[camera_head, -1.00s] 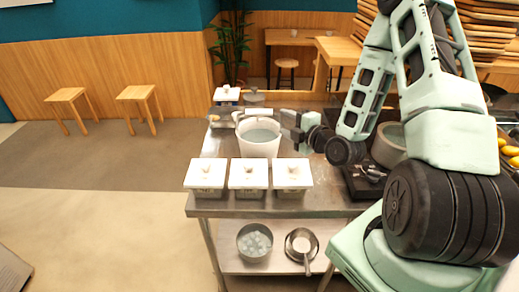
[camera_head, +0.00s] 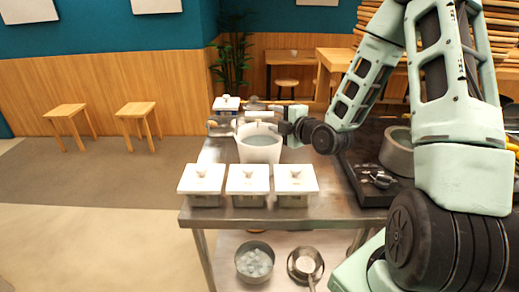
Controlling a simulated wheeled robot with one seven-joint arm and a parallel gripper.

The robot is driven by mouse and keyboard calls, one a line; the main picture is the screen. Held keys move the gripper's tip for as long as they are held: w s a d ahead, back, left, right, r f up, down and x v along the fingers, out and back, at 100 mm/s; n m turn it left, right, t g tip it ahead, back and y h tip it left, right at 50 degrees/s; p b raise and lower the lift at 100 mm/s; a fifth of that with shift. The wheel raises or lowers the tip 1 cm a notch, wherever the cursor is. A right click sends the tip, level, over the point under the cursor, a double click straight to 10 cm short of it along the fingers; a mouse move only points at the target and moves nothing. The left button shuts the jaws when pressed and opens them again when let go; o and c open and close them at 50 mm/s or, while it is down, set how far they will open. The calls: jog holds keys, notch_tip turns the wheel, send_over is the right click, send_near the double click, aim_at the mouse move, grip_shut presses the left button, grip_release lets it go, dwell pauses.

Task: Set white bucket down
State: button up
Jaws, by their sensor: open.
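The white bucket (camera_head: 260,151) stands upright on the steel table (camera_head: 340,205), behind the row of lidded containers. It is open at the top, with greyish contents inside. My gripper (camera_head: 273,122) is at the bucket's back rim, reaching in from the right. Its jaws are open, and the fingertips are partly hidden by the rim. I cannot tell whether they touch the bucket.
Several white-lidded containers (camera_head: 248,181) line the table's front left edge. A dark tray with a round metal pot (camera_head: 398,153) is at the right. A lower shelf holds a bowl (camera_head: 254,262) and a pan (camera_head: 305,265). More items stand behind the bucket.

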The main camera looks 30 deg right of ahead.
aim_at(263, 115)
jog(key=shift+w+a+f+p, duration=0.2)
jog(key=shift+w+p, duration=0.3)
jog(key=shift+w, duration=0.7)
jog(key=shift+w+a+f+p, duration=0.25)
jog(key=shift+w+p, duration=0.25)
jog(key=shift+w, duration=0.75)
jog(key=shift+w+a+f+p, duration=0.2)
jog(key=shift+w+p, duration=0.3)
jog(key=shift+w, duration=0.7)
grip_shut()
jog(key=shift+d, duration=0.1)
jog(key=shift+r, duration=0.15)
